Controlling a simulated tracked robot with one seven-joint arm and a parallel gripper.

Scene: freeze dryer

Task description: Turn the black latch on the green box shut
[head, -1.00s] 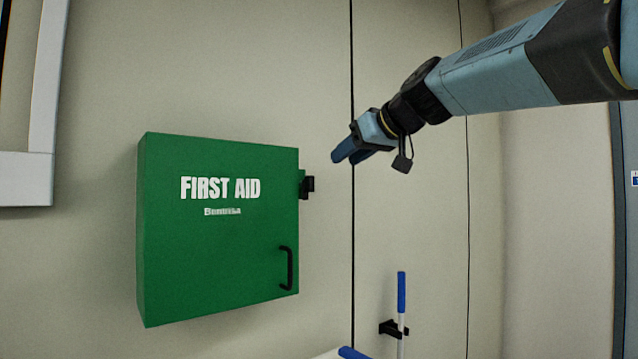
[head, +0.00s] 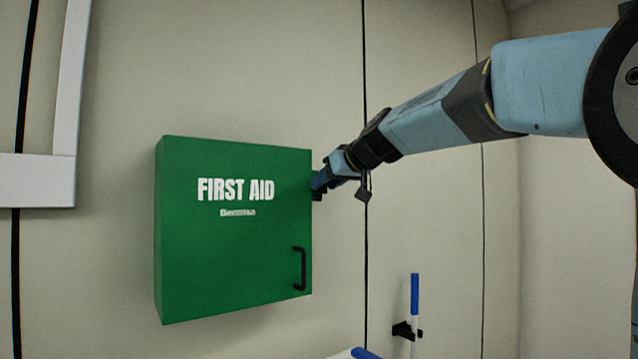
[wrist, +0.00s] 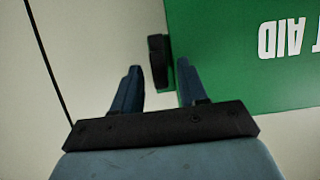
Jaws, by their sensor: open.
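The green first aid box (head: 232,255) hangs on the wall with its door closed against the body and a black handle (head: 300,268) at lower right. In the wrist view the box (wrist: 240,80) fills the upper right, its lettering upside down. The black latch (wrist: 158,60) sticks out at the box's side edge. My gripper (wrist: 157,85) is open, and the latch lies ahead of and between its fingertips, nearer the right finger. In the head view my gripper (head: 318,183) is at the box's upper right edge and mostly covers the latch.
A blue-and-white stick (head: 414,300) is held by a black wall clip (head: 403,330) below right of the box. A white frame (head: 40,180) is on the wall at left.

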